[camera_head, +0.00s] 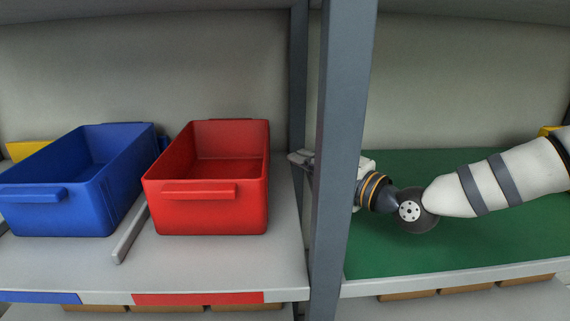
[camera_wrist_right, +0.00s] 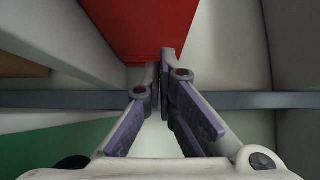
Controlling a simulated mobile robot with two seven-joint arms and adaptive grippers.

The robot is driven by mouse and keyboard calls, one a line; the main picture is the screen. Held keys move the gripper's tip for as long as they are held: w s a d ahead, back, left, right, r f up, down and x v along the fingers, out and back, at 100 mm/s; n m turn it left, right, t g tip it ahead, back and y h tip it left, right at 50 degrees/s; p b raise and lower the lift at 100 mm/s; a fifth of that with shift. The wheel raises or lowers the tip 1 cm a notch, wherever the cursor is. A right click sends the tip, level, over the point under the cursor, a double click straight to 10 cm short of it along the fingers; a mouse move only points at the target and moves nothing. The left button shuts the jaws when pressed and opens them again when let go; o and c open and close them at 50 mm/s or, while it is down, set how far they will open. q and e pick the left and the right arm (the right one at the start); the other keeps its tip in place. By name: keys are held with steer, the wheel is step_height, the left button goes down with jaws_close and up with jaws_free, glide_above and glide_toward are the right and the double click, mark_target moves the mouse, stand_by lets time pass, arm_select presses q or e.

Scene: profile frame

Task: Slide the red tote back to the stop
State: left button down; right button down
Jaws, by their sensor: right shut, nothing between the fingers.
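The red tote (camera_head: 207,208) stands upright and empty on the grey shelf, above the red strip on the shelf's front edge. Its front handle faces me. My right gripper (camera_head: 294,157) is just right of the tote's right wall, partly hidden by the upright post. In the right wrist view my right gripper (camera_wrist_right: 161,75) has its fingers together with nothing between them. The red tote (camera_wrist_right: 135,28) shows there beyond the fingers; I cannot tell whether they touch it. The stop cannot be made out. My left gripper is not in view.
A blue tote (camera_head: 75,207) stands left of the red one, with a grey divider rail (camera_head: 131,233) between them. A grey post (camera_head: 340,150) stands between the tote bay and the green-surfaced bay (camera_head: 450,245). Shelf in front of the red tote is clear.

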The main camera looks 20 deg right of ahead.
steer(key=shift+w+a+r, duration=0.1)
steer(key=shift+w+a, duration=0.15)
steer(key=shift+a, duration=0.55)
steer(key=shift+w+a+r, duration=0.1)
steer(key=shift+w+a, duration=0.15)
steer(key=shift+a, duration=0.55)
steer(key=shift+w+a, duration=0.3)
steer(key=shift+a, duration=0.5)
steer(key=shift+d, duration=0.1)
